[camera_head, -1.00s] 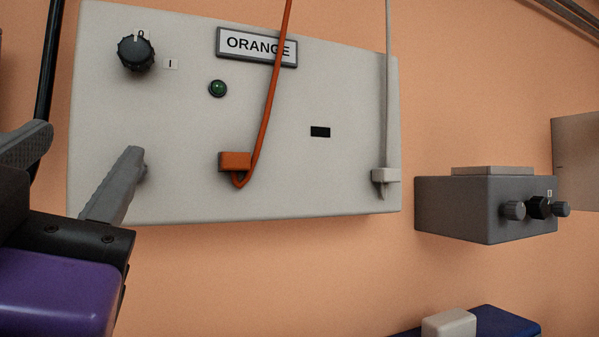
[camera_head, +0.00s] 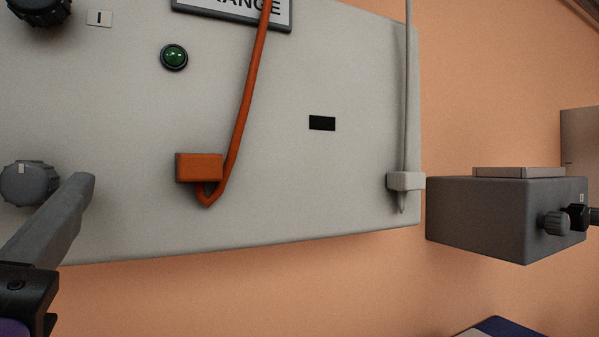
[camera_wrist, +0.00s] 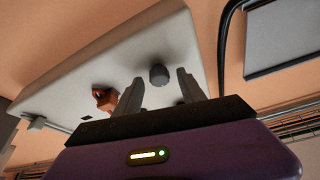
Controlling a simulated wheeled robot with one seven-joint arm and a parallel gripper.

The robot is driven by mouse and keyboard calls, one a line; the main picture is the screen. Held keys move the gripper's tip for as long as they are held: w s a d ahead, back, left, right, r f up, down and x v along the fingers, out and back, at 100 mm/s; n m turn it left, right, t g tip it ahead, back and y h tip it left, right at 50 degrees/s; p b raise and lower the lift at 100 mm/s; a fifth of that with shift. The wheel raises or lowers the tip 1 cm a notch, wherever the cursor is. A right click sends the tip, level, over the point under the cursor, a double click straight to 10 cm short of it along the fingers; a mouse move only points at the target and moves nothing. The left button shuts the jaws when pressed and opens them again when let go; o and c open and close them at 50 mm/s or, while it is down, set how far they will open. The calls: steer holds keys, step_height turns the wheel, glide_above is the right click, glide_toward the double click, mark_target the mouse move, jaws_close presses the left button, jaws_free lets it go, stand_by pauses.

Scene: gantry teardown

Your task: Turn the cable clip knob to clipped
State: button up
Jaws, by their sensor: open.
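A round grey knob (camera_head: 28,183) sits low on the pale panel (camera_head: 330,190) at the left edge of the head view, its light mark pointing up. No label for it is readable, so I cannot confirm it is the cable clip knob. In the wrist view the grey knob (camera_wrist: 159,74) shows between the two fingertips of my open gripper (camera_wrist: 160,79). I cannot tell whether either finger touches it. The head view shows one finger (camera_head: 50,225) just right of and below the knob; the other is out of frame. An orange clip (camera_head: 199,167) holds an orange cable (camera_head: 243,110).
A black knob (camera_head: 40,8) and a green lamp (camera_head: 174,57) sit higher on the panel. A pale clip (camera_head: 405,181) with a grey cable is at its right edge. A grey box (camera_head: 480,215) with several small knobs stands to the right.

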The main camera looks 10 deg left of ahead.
steer(key=shift+w, duration=0.15)
jaws_close()
